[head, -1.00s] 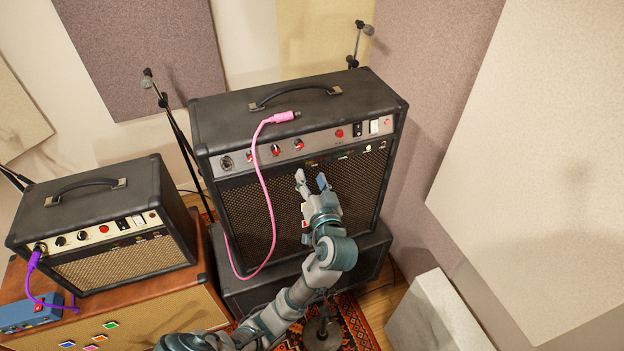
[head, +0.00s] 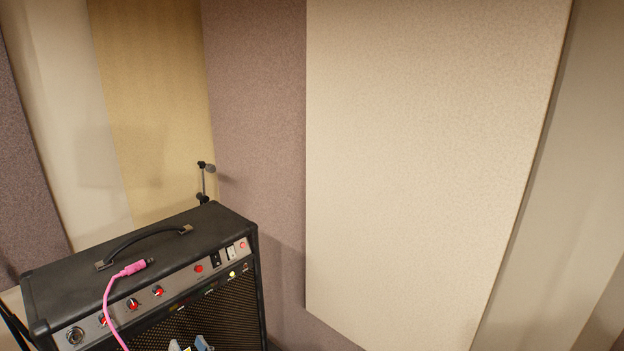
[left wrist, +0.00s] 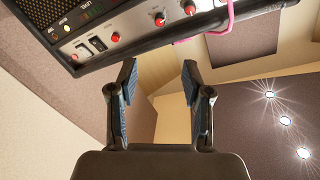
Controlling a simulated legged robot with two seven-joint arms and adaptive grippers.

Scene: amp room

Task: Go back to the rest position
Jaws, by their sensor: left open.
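My left gripper (head: 191,346) shows only by its fingertips at the bottom edge of the head view, in front of the large amp's grille. In the left wrist view my left gripper (left wrist: 158,80) is open, with nothing between its fingers. The large black amp (head: 246,225) stands at the lower left of the head view. Its control panel (left wrist: 125,30) crosses the top of the left wrist view, beyond the fingertips. My right gripper is in neither view.
A pink cable (head: 110,300) lies over the amp's top front edge, its plug (head: 133,268) resting on top. A microphone stand (head: 204,180) rises behind the amp. A large cream wall panel (head: 430,150) fills the right side.

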